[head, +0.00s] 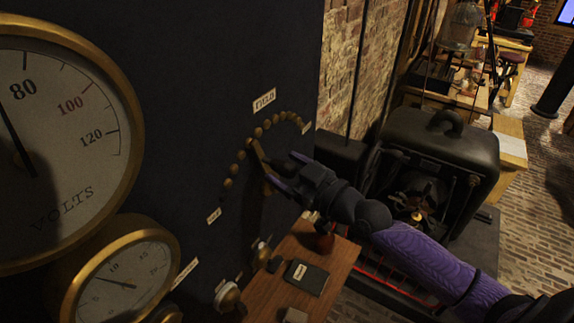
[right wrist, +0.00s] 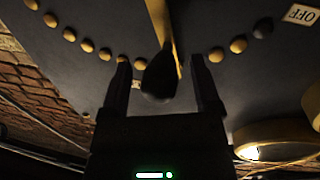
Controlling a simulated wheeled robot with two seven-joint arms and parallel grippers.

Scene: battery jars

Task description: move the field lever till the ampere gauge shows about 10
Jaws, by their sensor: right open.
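The field lever (head: 258,152) is a brass bar on the dark panel, below the FIELD label (head: 264,99), beside an arc of brass studs (head: 236,168). In the right wrist view the bar (right wrist: 163,22) ends in a dark knob (right wrist: 160,76). My right gripper (head: 279,172) is open at the lever; in the wrist view its fingers (right wrist: 163,82) stand on either side of the knob, with visible gaps. The ampere gauge (head: 118,276) is the lower brass-rimmed dial; its needle points left and slightly up, below the 10 mark. My left gripper is not in view.
A larger VOLTS gauge (head: 60,140) hangs above the ampere gauge. A black machine (head: 440,150) stands to the right. An OFF label (right wrist: 300,15) ends the stud arc.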

